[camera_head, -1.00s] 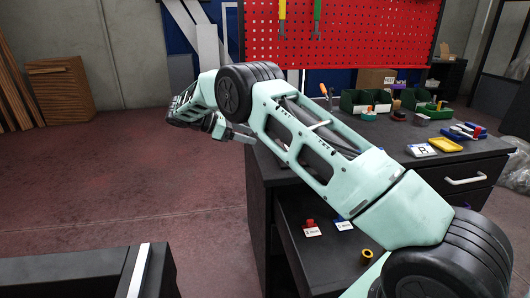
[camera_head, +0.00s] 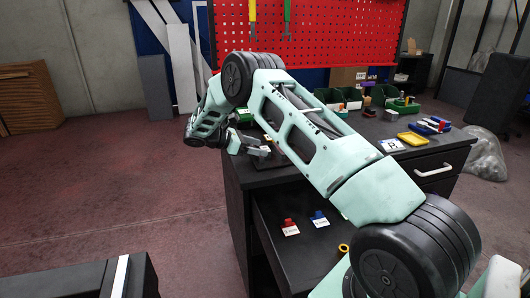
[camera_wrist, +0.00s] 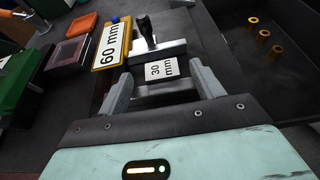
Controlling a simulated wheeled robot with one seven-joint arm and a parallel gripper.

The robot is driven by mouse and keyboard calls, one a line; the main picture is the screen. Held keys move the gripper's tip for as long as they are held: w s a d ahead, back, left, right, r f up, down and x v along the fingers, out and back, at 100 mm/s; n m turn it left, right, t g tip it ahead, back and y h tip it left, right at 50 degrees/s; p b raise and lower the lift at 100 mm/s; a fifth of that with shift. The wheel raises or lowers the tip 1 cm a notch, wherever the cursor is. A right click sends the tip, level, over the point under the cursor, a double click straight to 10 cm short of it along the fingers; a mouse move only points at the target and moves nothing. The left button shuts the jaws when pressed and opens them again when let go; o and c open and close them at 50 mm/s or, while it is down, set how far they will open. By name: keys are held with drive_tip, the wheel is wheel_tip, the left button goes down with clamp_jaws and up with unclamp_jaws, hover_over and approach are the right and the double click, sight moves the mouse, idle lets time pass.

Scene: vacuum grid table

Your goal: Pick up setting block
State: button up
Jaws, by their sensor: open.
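In the wrist view, a grey metal block with an upright black handle (camera_wrist: 147,36) lies just beyond my fingertips. A white "30 mm" label (camera_wrist: 161,69) is in front of it, between the finger lines. A yellow-edged block with a "60 mm" label (camera_wrist: 111,45) and a blue knob is to its left. I cannot tell which is the setting block. My gripper (camera_wrist: 160,79) is open and empty, its two grey fingers apart. In the head view my gripper (camera_head: 262,151) is over the left end of the dark workbench (camera_head: 235,185); the blocks there are hidden or too small to tell.
In the head view, the bench holds green bins (camera_head: 352,98) and a yellow tray (camera_head: 412,139). An open drawer (camera_head: 300,255) is below.

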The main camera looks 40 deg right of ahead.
sight(266, 149)
drive_tip(key=p+x, duration=0.1)
drive_tip(key=x, duration=0.3)
drive_tip(key=shift+s+d+f, duration=0.1)
drive_tip(key=shift+s, duration=0.05)
drive_tip(key=c, duration=1.3)
